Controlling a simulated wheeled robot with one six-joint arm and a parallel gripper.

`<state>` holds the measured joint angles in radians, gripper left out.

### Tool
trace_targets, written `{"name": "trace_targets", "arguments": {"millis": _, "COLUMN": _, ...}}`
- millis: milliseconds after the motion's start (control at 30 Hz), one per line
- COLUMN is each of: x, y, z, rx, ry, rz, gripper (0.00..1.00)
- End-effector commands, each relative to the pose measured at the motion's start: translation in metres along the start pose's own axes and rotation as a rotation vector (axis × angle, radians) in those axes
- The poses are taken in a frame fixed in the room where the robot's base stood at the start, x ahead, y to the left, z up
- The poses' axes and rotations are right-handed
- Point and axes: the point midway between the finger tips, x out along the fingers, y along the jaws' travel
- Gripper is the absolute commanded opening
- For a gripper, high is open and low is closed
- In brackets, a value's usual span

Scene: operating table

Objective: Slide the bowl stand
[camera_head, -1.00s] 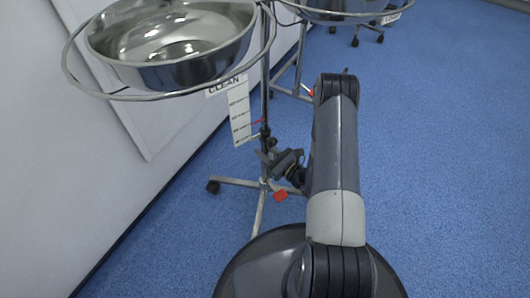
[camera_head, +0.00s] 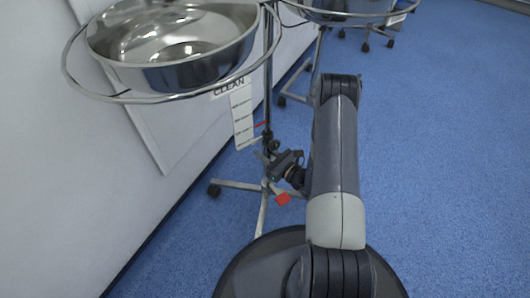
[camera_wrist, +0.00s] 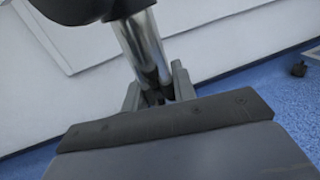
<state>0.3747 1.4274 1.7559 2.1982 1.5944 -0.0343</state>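The bowl stand's upright pole (camera_head: 268,85) rises from a castored base (camera_head: 236,185). A white "CLEAN" tag (camera_head: 242,118) and a red tab (camera_head: 283,199) show on the stand. My gripper (camera_head: 272,162) is low on the pole. In the wrist view, the shiny pole (camera_wrist: 143,48) runs down between my two fingers (camera_wrist: 156,90), which look closed against it. Their exact contact is partly hidden.
A white wall (camera_head: 60,170) runs close along the left, beside the large bowl. Another wheeled frame (camera_head: 298,85) stands behind the pole, and castors (camera_head: 366,45) show farther back. Blue floor (camera_head: 440,160) is clear on the right.

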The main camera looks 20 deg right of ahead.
Motion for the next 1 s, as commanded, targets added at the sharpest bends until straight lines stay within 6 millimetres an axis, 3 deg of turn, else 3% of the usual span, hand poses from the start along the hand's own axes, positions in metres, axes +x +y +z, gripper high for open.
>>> {"name": "trace_targets", "arguments": {"millis": 33, "x": 0.003, "y": 0.004, "z": 0.001, "rx": -0.001, "ry": -0.003, "rz": 0.016, "gripper": 0.0}}
{"name": "trace_targets", "arguments": {"millis": 67, "x": 0.003, "y": 0.004, "z": 0.001, "rx": -0.001, "ry": -0.003, "rz": 0.017, "gripper": 0.28}}
{"name": "trace_targets", "arguments": {"millis": 300, "x": 0.002, "y": 0.003, "z": 0.001, "rx": 0.0, "ry": -0.002, "rz": 0.011, "gripper": 0.46}}
{"name": "trace_targets", "arguments": {"millis": 667, "x": -0.009, "y": 0.001, "z": 0.001, "rx": 0.002, "ry": 0.0, "rz": 0.005, "gripper": 0.46}}
{"name": "trace_targets", "arguments": {"millis": 1000, "x": -0.066, "y": 0.001, "z": 0.002, "rx": 0.002, "ry": 0.0, "rz": 0.004, "gripper": 0.46}}
